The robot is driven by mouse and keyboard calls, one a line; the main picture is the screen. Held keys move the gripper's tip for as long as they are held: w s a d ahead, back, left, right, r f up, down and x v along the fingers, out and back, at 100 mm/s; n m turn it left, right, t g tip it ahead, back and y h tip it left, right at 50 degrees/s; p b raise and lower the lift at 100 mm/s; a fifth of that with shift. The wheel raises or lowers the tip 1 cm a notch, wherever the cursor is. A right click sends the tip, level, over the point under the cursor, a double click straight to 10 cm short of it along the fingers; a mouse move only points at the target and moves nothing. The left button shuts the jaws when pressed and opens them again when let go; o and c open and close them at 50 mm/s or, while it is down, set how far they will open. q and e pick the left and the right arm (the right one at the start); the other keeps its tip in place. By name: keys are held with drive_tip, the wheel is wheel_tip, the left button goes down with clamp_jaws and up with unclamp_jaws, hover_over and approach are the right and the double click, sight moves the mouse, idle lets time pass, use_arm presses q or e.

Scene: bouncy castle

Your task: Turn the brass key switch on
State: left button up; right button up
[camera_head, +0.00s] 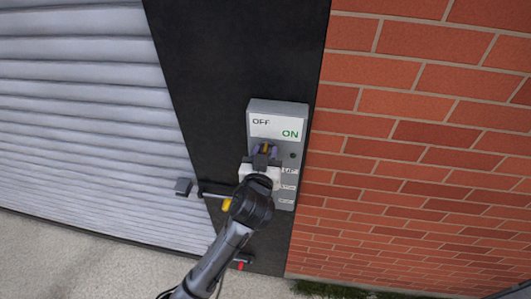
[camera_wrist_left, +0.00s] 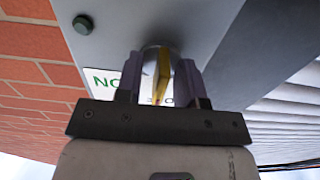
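A grey switch box (camera_head: 278,107) is fixed on the black panel, with OFF printed at the left of its white label and green ON at the right. The brass key (camera_wrist_left: 162,72) stands out from a round metal lock below the label. My left gripper (camera_head: 264,150) is at the key, its fingers on either side of it. In the left wrist view the left gripper (camera_wrist_left: 162,88) looks open, with a gap beside the narrow key. The gripper hides much of the lock in the head view. My right gripper is not in view.
A dark round button (camera_head: 292,155) and small white labels (camera_head: 289,171) are on the box. Lower left are a yellow part (camera_head: 227,204) and a small dark block (camera_head: 183,187). A brick wall (camera_head: 420,130) is right, a ribbed shutter (camera_head: 80,100) left.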

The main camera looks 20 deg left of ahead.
use_arm(q)
clamp_jaws()
drive_tip(key=shift+r, duration=0.1)
